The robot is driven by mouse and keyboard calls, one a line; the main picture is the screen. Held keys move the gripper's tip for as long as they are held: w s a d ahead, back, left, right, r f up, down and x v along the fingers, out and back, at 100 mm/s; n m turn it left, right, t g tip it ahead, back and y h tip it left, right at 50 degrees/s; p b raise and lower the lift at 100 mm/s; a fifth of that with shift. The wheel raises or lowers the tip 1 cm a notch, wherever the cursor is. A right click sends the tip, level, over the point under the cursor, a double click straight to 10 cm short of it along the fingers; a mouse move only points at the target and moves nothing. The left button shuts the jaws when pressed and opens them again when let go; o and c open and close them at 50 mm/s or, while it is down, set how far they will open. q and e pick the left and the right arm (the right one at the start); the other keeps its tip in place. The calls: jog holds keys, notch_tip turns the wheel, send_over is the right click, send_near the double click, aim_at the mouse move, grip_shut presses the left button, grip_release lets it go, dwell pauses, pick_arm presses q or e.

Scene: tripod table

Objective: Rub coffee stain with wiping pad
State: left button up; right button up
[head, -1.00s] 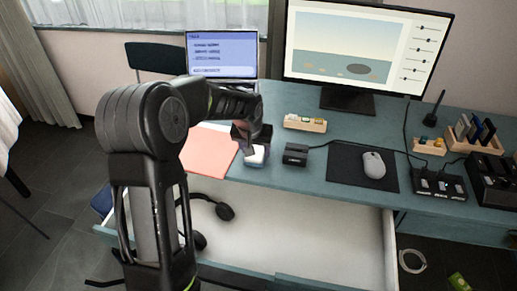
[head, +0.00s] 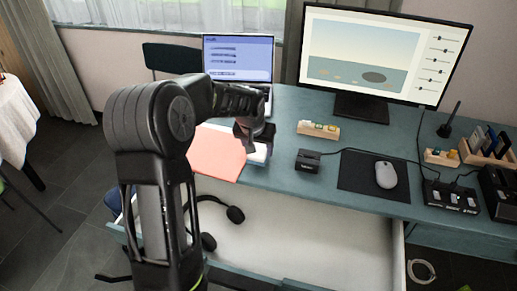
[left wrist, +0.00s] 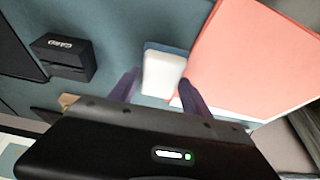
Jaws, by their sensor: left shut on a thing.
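The wiping pad (left wrist: 164,72), white with a blue layer along one edge, sits between the purple-grey fingers of my left gripper (left wrist: 159,80) in the left wrist view. The gripper is shut on it. In the head view my left gripper (head: 249,139) is over the left part of the desk, with the pad's pale edge (head: 261,155) showing below it near the front edge. The pad is close beside a salmon-pink folder or sheet (head: 216,155). I cannot tell if the pad touches the desk. I see no coffee stain. My right gripper is out of view.
A black card reader (head: 308,161) stands right of the pad; it also shows in the left wrist view (left wrist: 64,57). Farther right are a mouse (head: 386,174) on a dark mat. A laptop (head: 238,62) and monitor stand behind. An open drawer (head: 300,235) juts out below the desk.

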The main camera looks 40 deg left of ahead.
pick_arm(q)
jog(key=shift+r+p, duration=1.1)
jog(key=shift+r, duration=1)
jog(key=shift+r+p, duration=1)
jog(key=shift+r, duration=0.55)
jog(key=shift+f, duration=0.1)
